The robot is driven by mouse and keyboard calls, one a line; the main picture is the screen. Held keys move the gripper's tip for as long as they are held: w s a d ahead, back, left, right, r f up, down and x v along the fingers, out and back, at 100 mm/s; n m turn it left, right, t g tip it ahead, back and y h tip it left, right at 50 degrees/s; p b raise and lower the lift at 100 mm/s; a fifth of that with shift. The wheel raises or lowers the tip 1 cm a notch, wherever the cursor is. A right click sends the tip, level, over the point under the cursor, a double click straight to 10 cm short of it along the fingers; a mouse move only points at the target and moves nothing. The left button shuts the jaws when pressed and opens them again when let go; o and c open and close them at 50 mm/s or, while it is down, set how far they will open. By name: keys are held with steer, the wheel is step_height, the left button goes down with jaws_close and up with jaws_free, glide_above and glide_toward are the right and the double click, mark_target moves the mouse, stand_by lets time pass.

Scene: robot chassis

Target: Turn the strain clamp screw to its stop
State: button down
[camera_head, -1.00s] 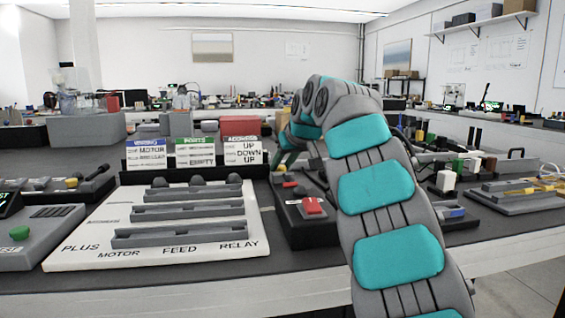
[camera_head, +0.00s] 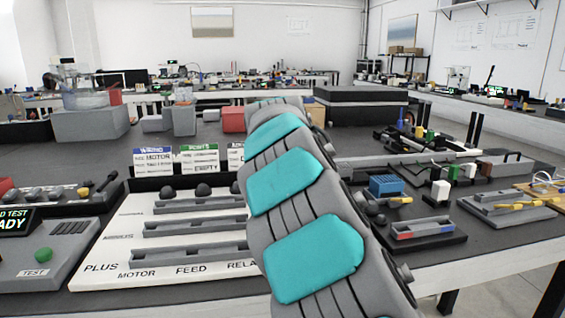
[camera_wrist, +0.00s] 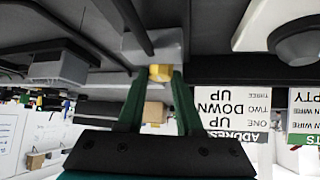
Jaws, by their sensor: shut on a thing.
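In the wrist view my gripper (camera_wrist: 157,80) has two dark green fingers closing on a small gold-yellow screw head (camera_wrist: 160,72). The screw sits at the face of a grey block (camera_wrist: 140,48), which looks like the strain clamp. The wrist picture is upside down, so the dark bench surface is at the top. How far the screw is turned cannot be seen. In the head view my arm runs up the middle and hides the gripper, the screw and the clamp.
A white board (camera_head: 118,250) with grey slotted bars lies left of my arm. Label cards (camera_head: 152,161) stand behind it. A panel with a green button (camera_head: 43,255) is at far left. Right of my arm are a red-and-blue block device (camera_head: 415,232) and a blue connector (camera_head: 386,185).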

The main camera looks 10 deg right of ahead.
stand_by(0.4)
steer(key=c, duration=0.6)
jaws_free()
steer(key=shift+o, duration=0.2)
steer(key=shift+r, duration=0.1)
steer(key=v, duration=0.6)
steer(key=shift+s+a+r+b, duration=0.15)
steer(key=shift+s+a+b, duration=0.05)
steer(key=shift+b, duration=0.15)
steer(key=shift+s+a+r, duration=0.1)
steer(key=shift+s+r, duration=0.25)
steer(key=shift+s, duration=0.05)
